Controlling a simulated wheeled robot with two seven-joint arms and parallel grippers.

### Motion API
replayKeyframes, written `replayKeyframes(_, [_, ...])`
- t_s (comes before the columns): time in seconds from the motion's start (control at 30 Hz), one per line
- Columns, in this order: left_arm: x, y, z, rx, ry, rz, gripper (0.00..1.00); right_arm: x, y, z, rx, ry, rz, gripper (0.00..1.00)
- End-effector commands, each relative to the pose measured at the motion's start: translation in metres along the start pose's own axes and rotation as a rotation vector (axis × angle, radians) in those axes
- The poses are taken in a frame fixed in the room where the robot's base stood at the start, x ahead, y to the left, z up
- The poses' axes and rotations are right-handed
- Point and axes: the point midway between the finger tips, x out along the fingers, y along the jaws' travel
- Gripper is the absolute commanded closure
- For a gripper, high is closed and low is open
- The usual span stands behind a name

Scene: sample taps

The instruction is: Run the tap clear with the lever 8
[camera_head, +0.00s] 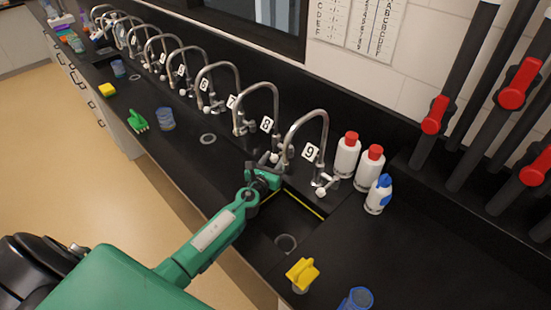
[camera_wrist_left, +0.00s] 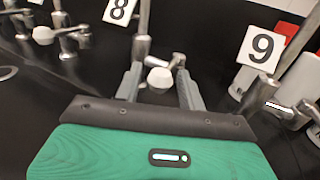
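Tap 8 is a chrome gooseneck (camera_head: 277,110) behind the black bench trough. Its number plate 8 (camera_head: 267,124) also shows in the left wrist view (camera_wrist_left: 118,10). Its lever, with a white rounded end (camera_wrist_left: 160,77), sits low on the tap. My left gripper (camera_head: 268,163) is at the foot of tap 8. In the left wrist view its two grey fingers (camera_wrist_left: 160,72) are open, one on each side of the lever's white end. I cannot tell whether either finger touches it. My right gripper is not in view.
Tap 9 (camera_head: 325,125) stands close on the right, its lever (camera_wrist_left: 290,108) near my gripper. Several more taps run to the left. Red-capped bottles (camera_head: 347,155) and a blue-topped bottle (camera_head: 378,196) stand right. A yellow object (camera_head: 302,272) and blue cup (camera_head: 357,299) are in front.

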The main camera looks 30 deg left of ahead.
Motion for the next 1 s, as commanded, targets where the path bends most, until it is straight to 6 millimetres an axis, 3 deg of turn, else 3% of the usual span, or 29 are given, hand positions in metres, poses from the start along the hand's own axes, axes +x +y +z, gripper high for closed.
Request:
replayKeyframes(0.43, [0.002,-0.003,0.0,-0.001,0.0,0.0,0.6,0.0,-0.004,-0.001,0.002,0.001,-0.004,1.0])
replayKeyframes(1.0, [0.002,-0.054,0.0,-0.002,0.001,-0.001,0.6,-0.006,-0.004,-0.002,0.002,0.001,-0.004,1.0])
